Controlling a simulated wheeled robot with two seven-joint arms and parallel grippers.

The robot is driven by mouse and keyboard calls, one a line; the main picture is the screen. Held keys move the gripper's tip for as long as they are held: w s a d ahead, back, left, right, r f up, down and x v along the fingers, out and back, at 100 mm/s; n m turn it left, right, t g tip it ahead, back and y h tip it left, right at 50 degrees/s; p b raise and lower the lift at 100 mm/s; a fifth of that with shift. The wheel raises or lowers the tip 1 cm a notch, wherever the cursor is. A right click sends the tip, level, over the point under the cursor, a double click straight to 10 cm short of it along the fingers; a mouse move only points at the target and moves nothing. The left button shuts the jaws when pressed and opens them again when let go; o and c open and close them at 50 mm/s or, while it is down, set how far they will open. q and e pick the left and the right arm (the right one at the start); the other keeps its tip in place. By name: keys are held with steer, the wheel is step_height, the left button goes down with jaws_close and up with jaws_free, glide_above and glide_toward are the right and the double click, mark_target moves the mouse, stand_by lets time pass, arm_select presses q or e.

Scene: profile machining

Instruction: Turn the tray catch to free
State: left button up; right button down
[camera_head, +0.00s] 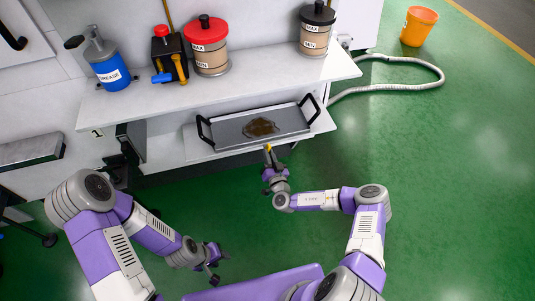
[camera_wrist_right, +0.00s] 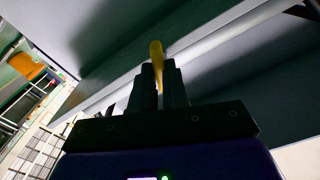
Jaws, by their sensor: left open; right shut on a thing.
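The tray (camera_head: 236,128) is a grey metal pan with two black handles on the lower white shelf, with a brown puddle inside it. The tray catch (camera_head: 268,147) is a small yellow lever at the shelf's front edge; it also shows in the right wrist view (camera_wrist_right: 156,54). My right gripper (camera_head: 268,158) is at the front of the shelf, shut on the yellow catch, which stands up between its fingers in the right wrist view (camera_wrist_right: 163,78). My left gripper (camera_head: 214,270) is open and empty, low over the floor, well away from the tray.
The upper shelf (camera_head: 280,88) overhangs the tray. On it stand a blue grease can (camera_head: 110,75), a black block with a red knob (camera_head: 168,48), a red-lidded jar (camera_head: 208,55) and a black-lidded jar (camera_head: 315,38). An orange bucket (camera_head: 418,28) and white hose (camera_head: 400,86) lie right.

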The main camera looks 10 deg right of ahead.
steer(key=shift+f, duration=0.1)
steer(key=m, duration=0.4)
steer(key=shift+m, duration=0.3)
steer(key=m, duration=0.4)
steer(key=shift+m, duration=0.3)
steer(key=c, duration=1)
jaws_free()
steer(key=shift+s, duration=0.1)
